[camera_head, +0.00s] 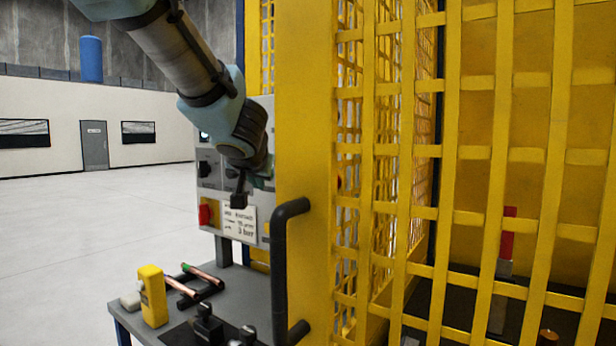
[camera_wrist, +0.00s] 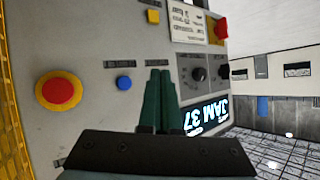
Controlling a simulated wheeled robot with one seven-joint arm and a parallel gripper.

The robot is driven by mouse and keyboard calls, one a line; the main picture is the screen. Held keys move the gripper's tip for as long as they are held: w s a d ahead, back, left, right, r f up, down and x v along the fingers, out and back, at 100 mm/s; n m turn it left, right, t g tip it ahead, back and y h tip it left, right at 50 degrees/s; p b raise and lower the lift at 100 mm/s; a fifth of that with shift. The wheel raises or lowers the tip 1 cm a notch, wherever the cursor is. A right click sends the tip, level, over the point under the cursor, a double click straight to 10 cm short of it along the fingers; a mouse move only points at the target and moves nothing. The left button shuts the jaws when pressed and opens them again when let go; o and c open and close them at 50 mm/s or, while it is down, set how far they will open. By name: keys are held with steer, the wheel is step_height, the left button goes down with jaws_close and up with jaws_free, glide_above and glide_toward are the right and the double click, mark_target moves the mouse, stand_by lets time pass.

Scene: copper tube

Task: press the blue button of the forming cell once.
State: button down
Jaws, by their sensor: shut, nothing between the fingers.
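The forming cell's grey control panel (camera_head: 210,178) stands beside a yellow post, partly hidden by my arm. In the wrist view the panel appears turned over. The blue button (camera_wrist: 123,82) is small and round with a dark label beside it. My gripper (camera_wrist: 160,72) is shut and empty, its green fingertips just right of the blue button in that view. The fingertips do not cover the button. I cannot tell whether they touch the panel. The blue button cannot be made out in the head view.
A red emergency stop on a yellow ring (camera_wrist: 58,92) is left of the blue button. A yellow button (camera_wrist: 153,16), black knobs (camera_wrist: 199,74) and a "JAM 37" display (camera_wrist: 206,115) are nearby. Yellow mesh fencing (camera_head: 450,180) and a black handle (camera_head: 280,270) stand right of my arm.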

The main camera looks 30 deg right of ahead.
steer(key=shift+s+d, duration=0.1)
steer(key=shift+d, duration=0.05)
steer(key=w+d, duration=0.4)
steer(key=d, duration=0.3)
steer(key=shift+d+b, duration=0.35)
steer(key=shift+d, duration=0.05)
stand_by(1.8)
steer(key=shift+w+r, duration=0.1)
steer(key=shift+w+d+p, duration=0.15)
steer(key=shift+d+p, duration=0.2)
steer(key=shift+p, duration=0.2)
